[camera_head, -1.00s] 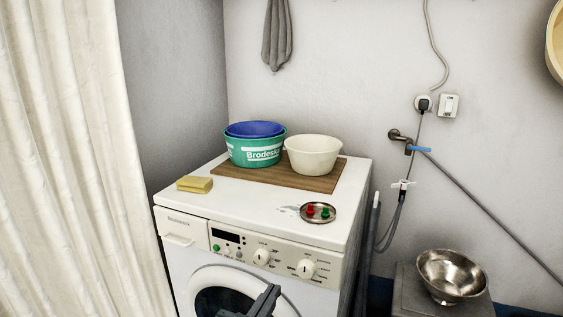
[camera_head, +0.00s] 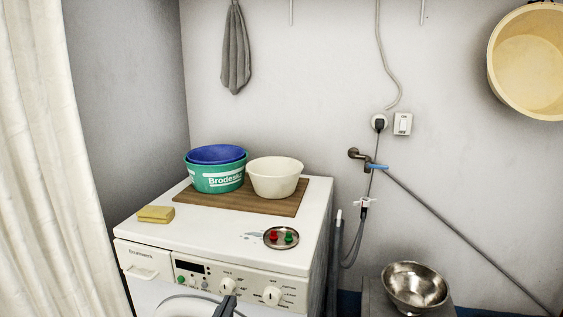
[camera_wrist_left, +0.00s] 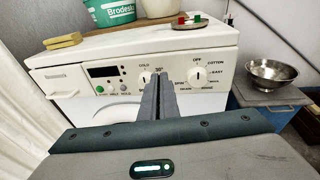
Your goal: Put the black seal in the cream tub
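The cream tub (camera_head: 275,180) stands upright on a brown board on the washing machine, right of the green tub; its lower part shows in the left wrist view (camera_wrist_left: 160,8). A small round metal dish (camera_head: 270,246) lies in front of the board, holding a red piece (camera_head: 274,236) and a green piece (camera_head: 289,237). I cannot make out a black seal in either view. My left gripper (camera_head: 227,300) is in front of the machine's control panel, below its top. In the left wrist view its fingers (camera_wrist_left: 158,85) are together with nothing visible between them. My right gripper is not in view.
A green tub (camera_head: 213,180) with a blue one (camera_head: 216,155) inside stands left on the board (camera_head: 195,199). A yellow sponge (camera_head: 156,214) lies near the left edge. A tap (camera_head: 362,157) and hoses are to the right. A steel bowl (camera_head: 415,287) stands lower right.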

